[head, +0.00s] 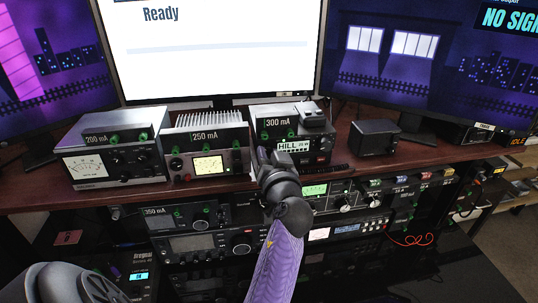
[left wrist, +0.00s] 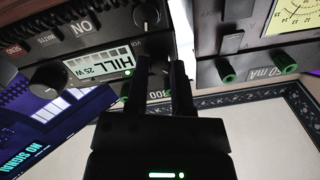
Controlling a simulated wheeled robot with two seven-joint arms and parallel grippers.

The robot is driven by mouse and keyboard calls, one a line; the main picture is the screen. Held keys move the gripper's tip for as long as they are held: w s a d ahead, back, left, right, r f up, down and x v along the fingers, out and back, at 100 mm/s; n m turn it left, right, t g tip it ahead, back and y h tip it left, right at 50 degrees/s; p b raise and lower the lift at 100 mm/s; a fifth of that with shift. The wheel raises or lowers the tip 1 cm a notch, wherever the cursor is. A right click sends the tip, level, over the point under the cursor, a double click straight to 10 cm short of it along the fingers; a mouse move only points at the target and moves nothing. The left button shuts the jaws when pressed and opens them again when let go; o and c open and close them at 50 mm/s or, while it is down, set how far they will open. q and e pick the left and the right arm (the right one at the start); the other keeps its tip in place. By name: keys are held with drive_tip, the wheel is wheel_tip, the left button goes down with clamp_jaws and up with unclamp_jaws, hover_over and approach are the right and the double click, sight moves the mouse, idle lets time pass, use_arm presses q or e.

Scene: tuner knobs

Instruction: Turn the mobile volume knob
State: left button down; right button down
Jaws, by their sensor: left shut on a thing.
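The mobile radio (head: 318,143), with a lit "HILL 25 W" display (head: 294,146), sits on the wooden desk below the 300 mA unit. In the left wrist view the radio's display (left wrist: 101,65) appears upside down, with two dark knobs to its sides. My left gripper (head: 264,157) reaches the left end of the radio's front. In the left wrist view its fingers (left wrist: 161,78) straddle a small dark knob beside the "VOL" marking, and the gripper is shut on it. The fingers hide most of that knob. My right gripper is not in view.
The 250 mA unit (head: 212,151) stands just left of my gripper, and the 200 mA unit (head: 115,154) farther left. A dark box (head: 375,138) stands to the right. More radio gear (head: 200,247) fills the shelf below the desk edge.

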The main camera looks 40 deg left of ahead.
use_arm(q)
drive_tip(key=shift+f+n+b, duration=0.25)
drive_tip(key=shift+n+b, duration=0.45)
drive_tip(key=shift+b, duration=0.55)
drive_tip(key=shift+r, duration=0.25)
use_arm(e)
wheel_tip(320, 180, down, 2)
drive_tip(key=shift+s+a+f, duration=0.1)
use_arm(q)
drive_tip(key=shift+c, duration=2.4)
unclamp_jaws()
